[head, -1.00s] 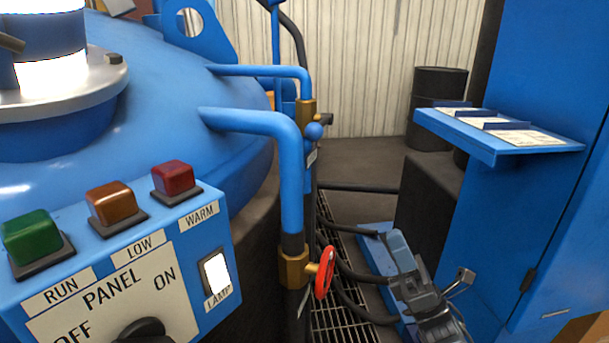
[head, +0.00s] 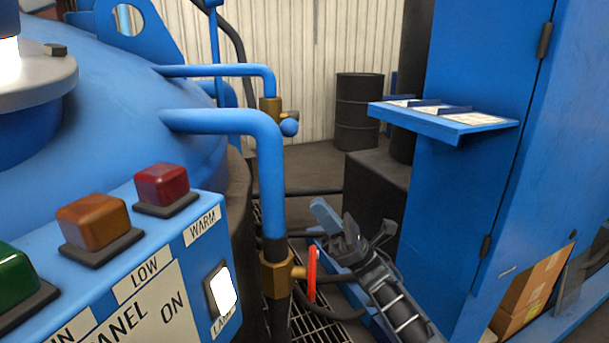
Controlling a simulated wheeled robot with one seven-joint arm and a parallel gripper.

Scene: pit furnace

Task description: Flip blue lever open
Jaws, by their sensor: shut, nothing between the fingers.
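A brass valve (head: 271,107) sits on the upper blue pipe. A round blue knob (head: 289,127) sticks out beside it; this looks like the end of the blue lever, seen nearly end-on, so its angle is hard to tell. My gripper (head: 325,213) is lower and to the right, apart from the knob and touching nothing that I can see. It looks shut and empty. My dark grey arm runs from it down to the lower right.
A red handwheel (head: 312,274) on a lower brass valve (head: 276,274) stands close left of my gripper. A button panel (head: 165,270) fills the lower left. A blue cabinet (head: 470,200) with a shelf (head: 445,122) stands right. Black hoses cross the floor grating.

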